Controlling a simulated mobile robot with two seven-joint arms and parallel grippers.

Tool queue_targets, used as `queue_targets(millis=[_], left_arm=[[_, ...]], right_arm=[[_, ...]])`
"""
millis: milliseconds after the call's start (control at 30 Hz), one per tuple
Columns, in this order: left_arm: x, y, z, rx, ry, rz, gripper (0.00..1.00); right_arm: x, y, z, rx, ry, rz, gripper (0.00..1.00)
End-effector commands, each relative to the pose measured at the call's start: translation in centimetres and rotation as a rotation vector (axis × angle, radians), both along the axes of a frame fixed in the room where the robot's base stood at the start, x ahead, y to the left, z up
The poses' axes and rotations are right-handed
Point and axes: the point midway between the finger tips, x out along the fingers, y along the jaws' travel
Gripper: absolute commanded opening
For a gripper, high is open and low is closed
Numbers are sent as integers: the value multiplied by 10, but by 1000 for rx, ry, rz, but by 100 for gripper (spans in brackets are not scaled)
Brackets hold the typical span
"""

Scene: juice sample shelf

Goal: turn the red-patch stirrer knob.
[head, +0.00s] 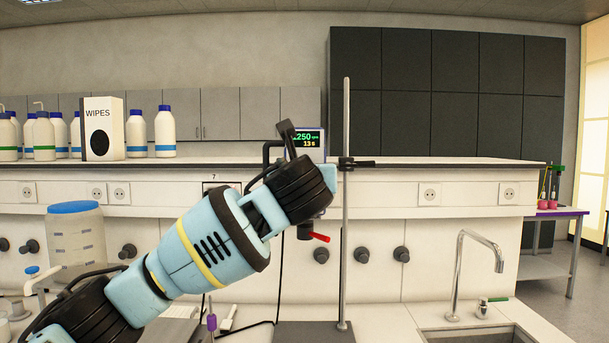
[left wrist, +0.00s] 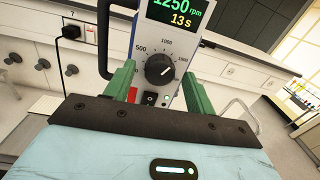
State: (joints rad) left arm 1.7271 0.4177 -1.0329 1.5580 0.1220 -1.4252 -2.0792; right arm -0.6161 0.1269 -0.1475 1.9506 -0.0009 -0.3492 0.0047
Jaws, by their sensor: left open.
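The stirrer's dark round knob (left wrist: 160,69) shows in the left wrist view, on a grey front panel (left wrist: 148,47) with a printed scale. The lit display (left wrist: 175,14) above it reads 1250 rpm and 13 s. A red patch (left wrist: 132,95) shows low on the panel, partly behind the left green finger. My left gripper (left wrist: 157,73) is open, its green fingers on either side of the knob with gaps to it. In the head view my left arm hides most of the stirrer; its display (head: 308,139) shows. My right gripper is not in view.
A tall metal stand rod (head: 346,210) with a clamp (head: 357,164) stands just right of the stirrer. A large container with a blue lid (head: 75,235) stands at left. A sink tap (head: 475,265) is at right. A wipes box (head: 102,130) and bottles stand on the back shelf.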

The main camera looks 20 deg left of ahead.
Motion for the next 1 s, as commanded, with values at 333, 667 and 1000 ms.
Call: queue_targets(millis=[333, 667, 1000], left_arm=[[0, 0, 0, 0, 0, 0, 38], [0, 0, 0, -3, -1, 0, 10], [0, 0, -1, -110, -30, -1, 10]], right_arm=[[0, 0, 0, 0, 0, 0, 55], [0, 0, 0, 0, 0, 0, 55], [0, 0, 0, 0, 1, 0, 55]])
